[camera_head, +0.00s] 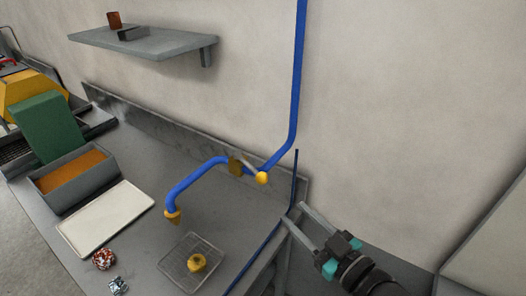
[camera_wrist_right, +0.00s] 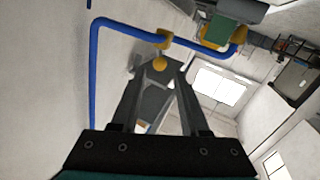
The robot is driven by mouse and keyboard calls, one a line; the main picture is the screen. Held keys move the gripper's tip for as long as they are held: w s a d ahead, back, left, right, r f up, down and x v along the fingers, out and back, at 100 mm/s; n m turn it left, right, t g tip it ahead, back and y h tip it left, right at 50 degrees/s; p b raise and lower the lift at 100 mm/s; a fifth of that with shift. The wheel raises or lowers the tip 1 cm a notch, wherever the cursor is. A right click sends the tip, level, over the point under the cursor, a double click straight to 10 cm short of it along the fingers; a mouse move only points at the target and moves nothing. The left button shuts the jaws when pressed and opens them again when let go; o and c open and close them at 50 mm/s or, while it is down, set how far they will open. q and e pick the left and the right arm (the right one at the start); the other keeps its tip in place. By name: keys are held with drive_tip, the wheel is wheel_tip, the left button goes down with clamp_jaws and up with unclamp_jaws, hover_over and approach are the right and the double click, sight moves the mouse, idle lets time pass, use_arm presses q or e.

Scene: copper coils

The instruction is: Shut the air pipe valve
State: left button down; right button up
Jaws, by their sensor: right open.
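The blue air pipe (camera_head: 297,75) runs down the wall, bends, and ends over the bench in a downturned yellow nozzle (camera_head: 172,215). On its horizontal run sits the yellow valve body (camera_head: 235,166), with a lever ending in a yellow ball knob (camera_head: 262,178). In the right wrist view the knob (camera_wrist_right: 159,64) shows near the fingertips, with the valve body (camera_wrist_right: 165,39) just beyond. My right gripper (camera_head: 291,214) is open and empty, to the lower right of the knob and apart from it in the head view. My left gripper is out of view.
Under the nozzle, a wire rack (camera_head: 190,279) holds a yellow copper-coloured piece (camera_head: 197,262). A white tray (camera_head: 104,217), a grey bin (camera_head: 72,182) with orange contents and a green block (camera_head: 47,131) stand left. A wall shelf (camera_head: 143,42) is above.

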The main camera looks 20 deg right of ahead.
sight(255, 171)
drive_tip(key=x, duration=0.5)
drive_tip(key=r+p+x, duration=0.1)
drive_tip(key=x, duration=0.4)
drive_tip(key=r+x, duration=0.1)
drive_tip(key=x, duration=0.4)
drive_tip(key=shift+a+r+p, duration=0.2)
drive_tip(key=shift+a+p, duration=0.2)
drive_tip(key=shift+c, duration=0.2)
clamp_jaws()
drive_tip(key=shift+w, duration=0.1)
idle(0.9)
